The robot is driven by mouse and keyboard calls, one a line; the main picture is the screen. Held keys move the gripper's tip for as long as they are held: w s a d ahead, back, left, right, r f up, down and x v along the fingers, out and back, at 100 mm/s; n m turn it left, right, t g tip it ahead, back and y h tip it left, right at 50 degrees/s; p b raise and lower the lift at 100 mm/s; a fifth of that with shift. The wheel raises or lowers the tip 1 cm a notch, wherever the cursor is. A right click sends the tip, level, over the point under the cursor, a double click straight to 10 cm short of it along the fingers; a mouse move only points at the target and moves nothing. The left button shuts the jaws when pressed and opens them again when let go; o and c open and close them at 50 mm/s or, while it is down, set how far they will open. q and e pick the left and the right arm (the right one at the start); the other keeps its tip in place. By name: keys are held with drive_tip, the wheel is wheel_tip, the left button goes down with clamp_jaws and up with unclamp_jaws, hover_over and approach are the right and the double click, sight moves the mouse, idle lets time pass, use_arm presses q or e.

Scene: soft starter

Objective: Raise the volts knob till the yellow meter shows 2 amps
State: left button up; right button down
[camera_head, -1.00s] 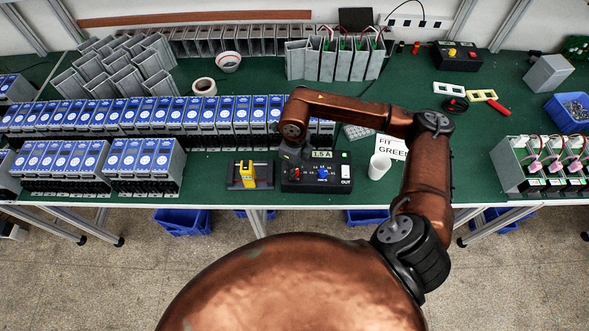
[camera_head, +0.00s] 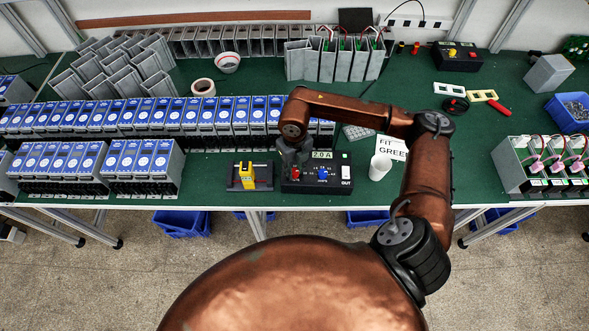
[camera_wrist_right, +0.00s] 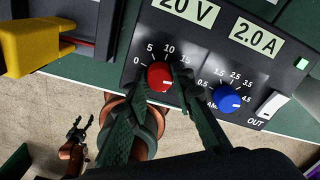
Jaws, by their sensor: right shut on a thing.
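The black power supply (camera_head: 318,180) stands on the green bench near its front edge.
Rows of blue-fronted units (camera_head: 145,160) stand left of the supply. The OUT switch (camera_wrist_right: 272,105) is beside the blue knob. Bench in front of the cup is clear.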

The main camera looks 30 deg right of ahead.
sight(295, 171)
drive_tip(key=c, duration=1.7)
unclamp_jaws()
drive_tip(key=shift+o, duration=0.2)
wheel_tip(295, 171, up, 12)
drive_tip(key=shift+r, duration=0.1)
